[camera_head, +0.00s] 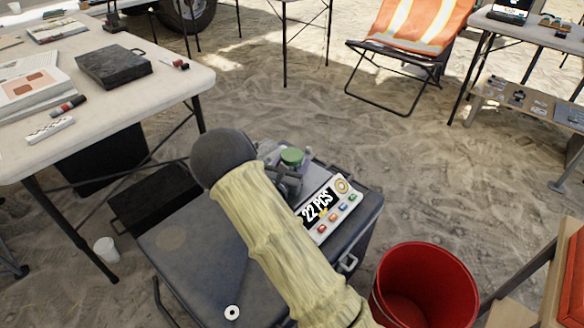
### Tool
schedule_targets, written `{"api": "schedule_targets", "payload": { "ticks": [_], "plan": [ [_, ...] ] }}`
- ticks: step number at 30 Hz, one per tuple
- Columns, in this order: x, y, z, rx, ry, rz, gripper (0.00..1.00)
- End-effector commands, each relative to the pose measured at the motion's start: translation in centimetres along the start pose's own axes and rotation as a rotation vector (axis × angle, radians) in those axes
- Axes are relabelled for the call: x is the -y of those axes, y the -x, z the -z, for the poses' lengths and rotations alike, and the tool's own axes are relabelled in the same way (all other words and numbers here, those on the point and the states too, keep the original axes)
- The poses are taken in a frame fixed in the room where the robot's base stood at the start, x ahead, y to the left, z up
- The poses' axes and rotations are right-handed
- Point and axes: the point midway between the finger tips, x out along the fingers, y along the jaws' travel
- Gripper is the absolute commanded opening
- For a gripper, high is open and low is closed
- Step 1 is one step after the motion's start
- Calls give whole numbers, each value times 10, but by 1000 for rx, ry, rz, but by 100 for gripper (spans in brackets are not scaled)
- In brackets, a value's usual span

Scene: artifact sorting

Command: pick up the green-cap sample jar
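The green-cap sample jar (292,158) stands near the back edge of a dark case-like stand, behind a counting scale. Its green lid shows from above, and its lower body is partly hidden by my gripper. My arm, in a beige sleeve with a black round joint, reaches over the stand from the lower right. My gripper (287,178) is a small grey shape just in front of the jar, mostly hidden by the arm. I cannot tell whether its fingers touch the jar or how far apart they are.
The scale (325,208) reads "22 PCS" on the dark stand (190,250). A white ring (232,312) lies at the stand's front. A red bucket (425,285) stands to the right. A table (150,95) with a black case is at left. Open sand lies behind.

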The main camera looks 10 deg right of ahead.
Motion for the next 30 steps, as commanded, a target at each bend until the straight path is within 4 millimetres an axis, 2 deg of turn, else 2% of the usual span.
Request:
{"api": "schedule_targets", "payload": {
  "ticks": [1,6,7,8,13,17,30],
  "plan": [
    [0,0,0,0,0,0,53],
    [0,0,0,0,0,0,23],
    [0,0,0,1,0,0,23],
    [0,0,0,1,0,0,19],
    [0,0,-1,1,0,0,18],
    [0,0,-11,2,-1,0,18],
    [0,0,-90,2,-2,-1,18]
  ]
}}
